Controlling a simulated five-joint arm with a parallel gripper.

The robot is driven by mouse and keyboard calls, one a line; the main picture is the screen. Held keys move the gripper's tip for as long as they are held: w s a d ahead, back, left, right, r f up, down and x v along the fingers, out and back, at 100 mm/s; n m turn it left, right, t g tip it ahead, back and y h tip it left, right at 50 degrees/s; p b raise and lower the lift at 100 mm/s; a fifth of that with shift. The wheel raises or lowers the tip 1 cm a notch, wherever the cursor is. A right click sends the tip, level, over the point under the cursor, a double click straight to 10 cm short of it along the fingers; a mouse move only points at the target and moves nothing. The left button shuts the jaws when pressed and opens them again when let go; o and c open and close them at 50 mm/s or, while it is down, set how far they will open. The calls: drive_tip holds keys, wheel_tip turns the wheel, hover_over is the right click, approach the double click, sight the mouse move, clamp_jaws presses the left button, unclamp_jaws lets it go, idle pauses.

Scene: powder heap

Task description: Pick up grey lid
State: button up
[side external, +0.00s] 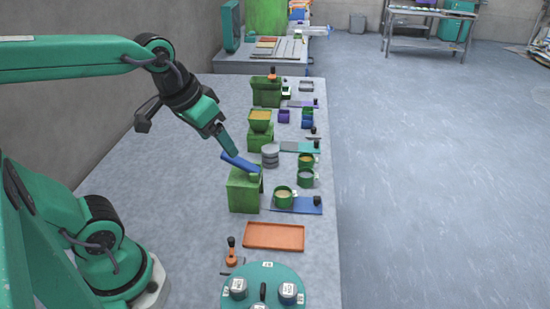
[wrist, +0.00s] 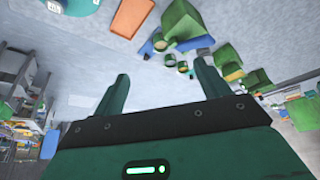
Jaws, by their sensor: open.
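I cannot tell for sure which thing is the grey lid. Jars with pale grey tops stand on the round green turntable at the front, one on the left (side external: 238,287) and one on the right (side external: 287,292). A grey round stack (side external: 270,155) stands mid-bench. My gripper (side external: 231,150) is above the bench, near the blue chute (side external: 240,162) on a green block (side external: 245,190), well away from the turntable. In the wrist view my gripper (wrist: 160,82) has its two fingers wide apart with nothing between them.
An orange tray (side external: 274,236) lies between the green block and the turntable (side external: 263,271). It also shows in the wrist view (wrist: 133,20). Green cups (side external: 284,196), a blue plate (side external: 298,205) and green hoppers (side external: 261,125) line the bench. The bench's left side is mostly clear.

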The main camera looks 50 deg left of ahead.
drive_tip(key=w+a+n+g, duration=0.1)
drive_tip(key=w+a+n, duration=0.15)
drive_tip(key=w, duration=0.55)
drive_tip(key=n+g, duration=0.4)
drive_tip(key=n, duration=0.1)
hover_over(271, 149)
drive_tip(key=f, duration=1.3)
drive_tip(key=shift+s+d, duration=0.25)
drive_tip(key=shift+w+a+f+n, duration=0.2)
drive_tip(key=shift+a+f+n, duration=0.05)
drive_tip(key=shift+f, duration=0.1)
drive_tip(key=shift+f, duration=0.1)
drive_tip(key=shift+f, duration=1.2)
drive_tip(key=shift+f, duration=0.1)
